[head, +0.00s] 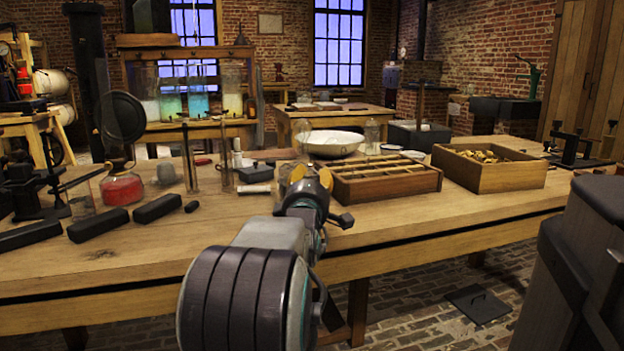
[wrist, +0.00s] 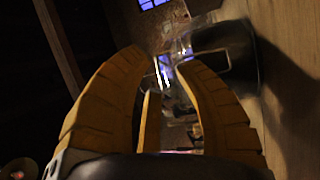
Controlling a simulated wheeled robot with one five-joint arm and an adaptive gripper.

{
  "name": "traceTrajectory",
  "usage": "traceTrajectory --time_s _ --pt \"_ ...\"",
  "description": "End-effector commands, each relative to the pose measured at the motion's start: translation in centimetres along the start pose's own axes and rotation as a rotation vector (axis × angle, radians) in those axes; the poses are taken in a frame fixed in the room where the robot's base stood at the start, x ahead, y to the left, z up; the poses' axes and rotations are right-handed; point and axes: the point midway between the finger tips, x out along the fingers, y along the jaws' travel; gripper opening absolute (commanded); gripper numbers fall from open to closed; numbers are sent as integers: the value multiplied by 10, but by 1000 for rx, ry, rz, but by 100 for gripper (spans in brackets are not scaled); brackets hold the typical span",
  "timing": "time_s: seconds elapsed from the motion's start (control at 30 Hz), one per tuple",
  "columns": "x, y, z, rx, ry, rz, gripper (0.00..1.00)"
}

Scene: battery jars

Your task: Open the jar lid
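My gripper (head: 308,178) is over the workbench (head: 420,215), just left of the wooden divided tray. Another clear glass jar (head: 372,134) stands right of the white bowl. I cannot make out a separate lid on either one.
The divided tray (head: 385,186) is close on the right, with a wooden box of small brass-coloured parts (head: 490,172) beyond. The white bowl (head: 331,144) is behind. Glass tubes, a red-based lamp (head: 121,187) and black bars (head: 103,216) are left. The front bench is clear.

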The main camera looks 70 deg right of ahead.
Motion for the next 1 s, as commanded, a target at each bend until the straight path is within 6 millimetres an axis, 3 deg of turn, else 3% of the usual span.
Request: traceTrajectory --time_s 0.4,1.0 --pt "0 -1 0 0 0 -1 0" --pt "0 -1 0 -10 -3 -21 0"
